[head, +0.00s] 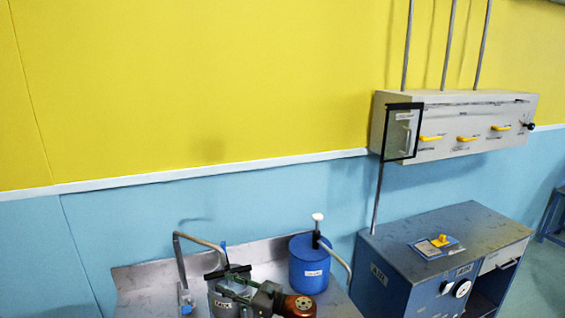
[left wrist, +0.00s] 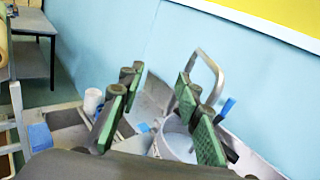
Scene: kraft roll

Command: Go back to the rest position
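My left gripper (head: 232,287) is low in the middle of the head view, its green-padded fingers over a grey pot (head: 221,303) at the sink. In the left wrist view the two fingers (left wrist: 158,82) stand well apart with nothing held between them. The pot (left wrist: 178,142) shows behind and below the fingers there. I cannot tell whether the fingers touch its rim. My right gripper is in neither view.
A metal sink (head: 140,275) with a bent tap (head: 181,260) lies around the pot. A blue drum (head: 309,275) with a white-topped pump stands close by. A blue cabinet (head: 390,290) is right, below a wall box (head: 460,110) with yellow handles.

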